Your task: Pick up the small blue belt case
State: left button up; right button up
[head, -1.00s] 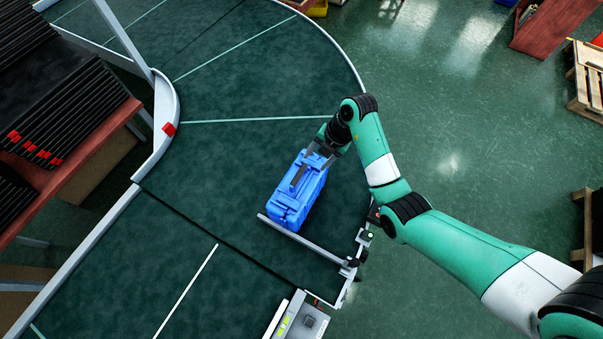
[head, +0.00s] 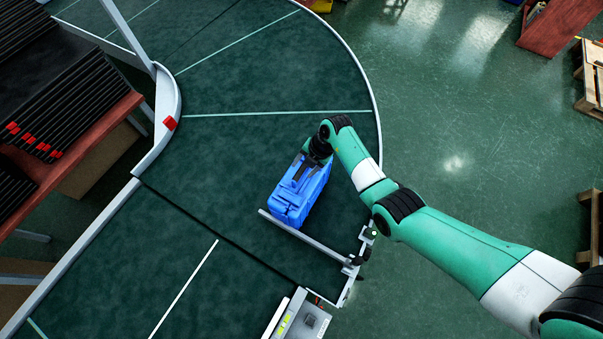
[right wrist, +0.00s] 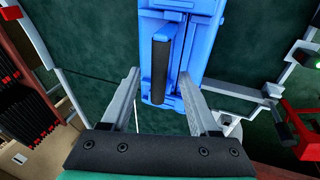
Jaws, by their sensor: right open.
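The small blue belt case (head: 291,203) rests on the dark green conveyor belt, close to a grey bar across the belt. It also shows in the right wrist view (right wrist: 188,50), with a black handle (right wrist: 160,72) on the face towards the camera. My right gripper (head: 300,172) is over the case's upper part in the head view. In the right wrist view it (right wrist: 160,80) is open, its two grey fingers apart on either side of the handle. I cannot tell whether they touch the case. My left gripper is not in view.
The grey bar (head: 325,252) crosses the belt just below the case. A curved metal rail (head: 365,70) edges the conveyor (head: 240,150). A rack of black trays (head: 60,100) stands at the left. The belt left of the case is clear.

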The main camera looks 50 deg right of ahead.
grip_shut()
dwell(0.3)
dwell(0.7)
dwell(0.4)
